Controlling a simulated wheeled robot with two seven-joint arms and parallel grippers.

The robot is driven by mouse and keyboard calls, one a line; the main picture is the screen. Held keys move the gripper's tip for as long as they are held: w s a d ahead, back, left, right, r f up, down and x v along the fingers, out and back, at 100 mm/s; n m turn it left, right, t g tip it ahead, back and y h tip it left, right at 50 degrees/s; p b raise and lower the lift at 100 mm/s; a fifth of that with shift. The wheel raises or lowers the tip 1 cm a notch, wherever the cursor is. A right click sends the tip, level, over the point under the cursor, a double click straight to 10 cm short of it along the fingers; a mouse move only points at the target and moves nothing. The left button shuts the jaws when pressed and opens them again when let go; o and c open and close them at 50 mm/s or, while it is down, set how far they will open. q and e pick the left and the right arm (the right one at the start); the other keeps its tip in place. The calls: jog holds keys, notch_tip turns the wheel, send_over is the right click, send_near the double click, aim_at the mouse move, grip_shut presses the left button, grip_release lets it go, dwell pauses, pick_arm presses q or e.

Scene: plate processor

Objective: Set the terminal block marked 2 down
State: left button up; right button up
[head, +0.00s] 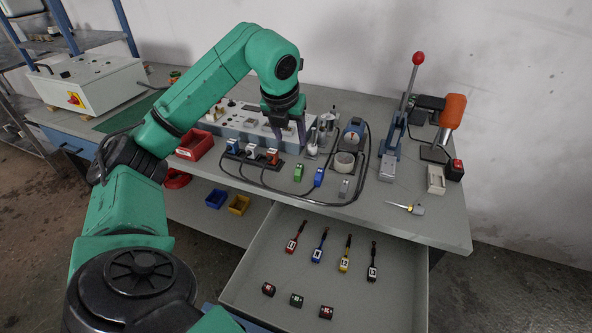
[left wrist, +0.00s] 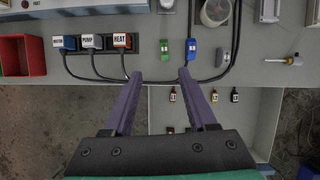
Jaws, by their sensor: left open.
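Small terminal blocks stand on the bench top near its front edge: a green one (head: 298,172), a blue one (head: 318,177) and a grey one (head: 344,188). The left wrist view also shows the green block (left wrist: 164,48), the blue block (left wrist: 191,48) and the grey block (left wrist: 219,57). Their markings are too small to read surely. My left gripper (head: 289,140) is open and empty above the bench, behind the blocks in the head view. In the left wrist view its fingertips (left wrist: 161,74) are apart, with the green block beyond the gap. My right gripper is not in view.
Plugs marked PUMP (left wrist: 91,42) and HEAT (left wrist: 122,40) trail black cables around the blocks. An open drawer (head: 325,300) holds several tagged tools and small dark blocks. A red-knobbed lever press (head: 405,110) and a yellow-tipped tool (head: 407,207) are at right. A red bin (head: 194,145) is at left.

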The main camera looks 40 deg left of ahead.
pick_arm(q)
send_near(299, 166)
jog(key=p+x, duration=0.2)
jog(key=x, duration=0.6)
jog(key=shift+w+f, duration=0.1)
jog(key=shift+f, duration=0.35)
grip_shut()
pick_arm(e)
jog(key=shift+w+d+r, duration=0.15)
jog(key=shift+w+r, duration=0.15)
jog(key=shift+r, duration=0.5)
